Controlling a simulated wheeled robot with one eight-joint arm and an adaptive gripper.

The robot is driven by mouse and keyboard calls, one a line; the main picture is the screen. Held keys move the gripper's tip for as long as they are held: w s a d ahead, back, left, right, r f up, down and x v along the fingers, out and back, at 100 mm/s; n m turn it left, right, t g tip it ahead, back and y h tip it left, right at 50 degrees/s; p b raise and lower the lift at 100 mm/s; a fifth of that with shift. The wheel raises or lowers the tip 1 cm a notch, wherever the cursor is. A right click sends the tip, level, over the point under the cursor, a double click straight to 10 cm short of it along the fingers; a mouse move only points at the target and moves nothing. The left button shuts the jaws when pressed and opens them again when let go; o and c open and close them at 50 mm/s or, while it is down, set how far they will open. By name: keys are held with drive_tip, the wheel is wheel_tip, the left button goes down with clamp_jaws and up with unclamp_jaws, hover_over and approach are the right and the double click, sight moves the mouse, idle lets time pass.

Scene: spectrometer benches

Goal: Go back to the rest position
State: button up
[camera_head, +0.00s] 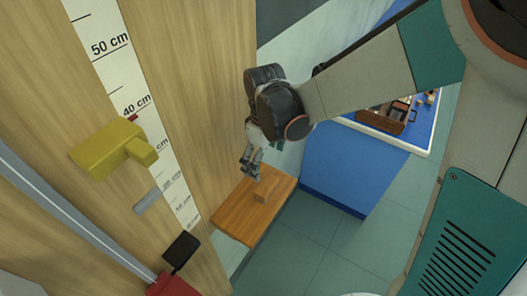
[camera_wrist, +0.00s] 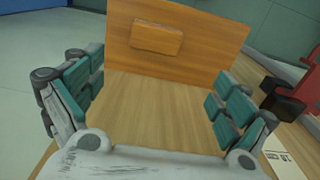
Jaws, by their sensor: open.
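My gripper (camera_head: 252,165) hangs at the end of my arm in the head view, above and beside an orange-brown wooden board (camera_head: 231,224). The board carries a small wooden block (camera_head: 265,190). In the wrist view my gripper (camera_wrist: 155,105) is open, with teal-padded fingers wide apart and nothing between them. The same board (camera_wrist: 205,55) and its block (camera_wrist: 157,38) show beyond the fingers, apart from them. A paler wooden surface (camera_wrist: 150,110) lies in the gap between the fingers.
At left, a wooden bench with a centimetre scale (camera_head: 103,38) carries a yellow block (camera_head: 105,150), a small black piece (camera_head: 181,250) and a red part (camera_head: 166,285). A blue cabinet (camera_head: 340,165) stands right of the board, with a brown box (camera_head: 385,118) on top. Tiled floor (camera_head: 315,240) is open below.

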drive_tip(key=w+d+r+m+t+b, duration=0.2)
drive_tip(key=w+d+r+m, duration=0.15)
drive_tip(key=d, duration=0.25)
drive_tip(key=s+d+f+m+t+b, duration=0.1)
drive_tip(key=s+d+m+t+b, duration=0.1)
drive_tip(key=s, duration=0.6)
drive_tip(key=s+d+f+m+t+b, duration=0.1)
drive_tip(key=s+d+m+t+b, duration=0.2)
drive_tip(key=s+d+m+b, duration=0.2)
drive_tip(key=s+d+b, duration=0.2)
drive_tip(key=s+b, duration=0.1)
drive_tip(key=b, duration=0.1)
drive_tip(key=shift+f, duration=0.2)
